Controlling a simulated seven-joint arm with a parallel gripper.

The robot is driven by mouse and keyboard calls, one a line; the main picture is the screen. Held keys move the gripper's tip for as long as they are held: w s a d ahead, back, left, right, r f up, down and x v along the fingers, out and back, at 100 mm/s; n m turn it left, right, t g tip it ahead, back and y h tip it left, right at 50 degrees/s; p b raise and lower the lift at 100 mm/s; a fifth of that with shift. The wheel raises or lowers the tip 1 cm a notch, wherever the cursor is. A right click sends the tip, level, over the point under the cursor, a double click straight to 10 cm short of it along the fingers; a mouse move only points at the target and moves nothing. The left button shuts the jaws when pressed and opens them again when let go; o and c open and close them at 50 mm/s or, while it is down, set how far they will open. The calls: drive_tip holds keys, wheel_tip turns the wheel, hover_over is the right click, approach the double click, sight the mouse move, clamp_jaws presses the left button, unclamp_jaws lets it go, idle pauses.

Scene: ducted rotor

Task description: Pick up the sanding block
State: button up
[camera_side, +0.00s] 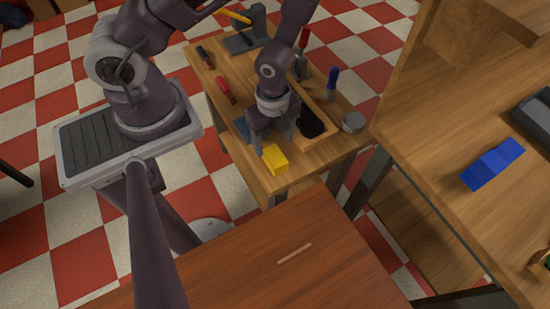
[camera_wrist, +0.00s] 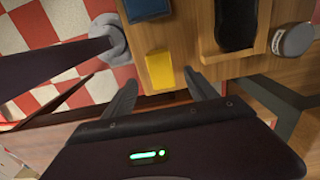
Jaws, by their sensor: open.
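A yellow block (camera_side: 275,159) lies near the front corner of the small wooden table; it also shows in the wrist view (camera_wrist: 160,69). A dark blue block (camera_side: 243,129) lies behind it and to the left, also in the wrist view (camera_wrist: 147,9). I cannot tell for sure which is the sanding block. My gripper (camera_side: 274,144) is open and empty, pointing down close behind the yellow block. In the wrist view the yellow block shows ahead, between the fingertips (camera_wrist: 161,82). I cannot tell the exact height of the fingertips above the table.
A wooden tray (camera_side: 325,140) holding a black object (camera_side: 311,125) is right of my gripper. A round grey tin (camera_side: 353,122) stands at the table's right edge. Screwdrivers (camera_side: 226,90) and a vise (camera_side: 246,40) are farther back. A red-brown tabletop (camera_side: 250,255) is in front.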

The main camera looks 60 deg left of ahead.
sight(275, 156)
drive_tip(key=f, duration=0.7)
drive_tip(key=shift+d, duration=0.25)
clamp_jaws()
